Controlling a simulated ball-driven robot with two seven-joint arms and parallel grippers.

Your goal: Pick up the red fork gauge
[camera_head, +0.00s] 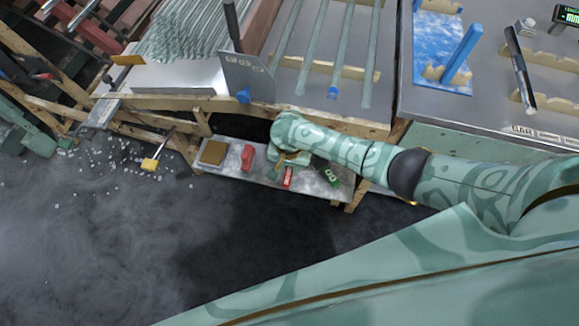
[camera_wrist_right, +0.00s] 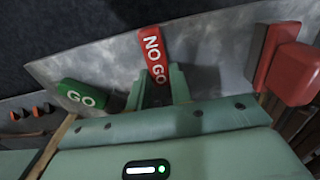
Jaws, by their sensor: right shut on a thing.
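The red fork gauge (camera_wrist_right: 153,52), a red piece marked NO GO in white, stands between the two fingers of my right gripper (camera_wrist_right: 159,88) in the right wrist view. The fingers are shut on its lower part, which they partly hide. In the head view the red gauge (camera_head: 288,178) shows beside my right gripper (camera_head: 282,170), over the low metal shelf. I cannot tell whether the gauge still touches the shelf. My left gripper is not in view.
A green GO gauge (camera_wrist_right: 82,95) lies beside the red one; it also shows in the head view (camera_head: 331,176). A red block (camera_head: 247,157) and a brown block (camera_head: 213,153) sit on the shelf (camera_head: 228,172). The bench with glass tubes (camera_head: 345,55) overhangs behind.

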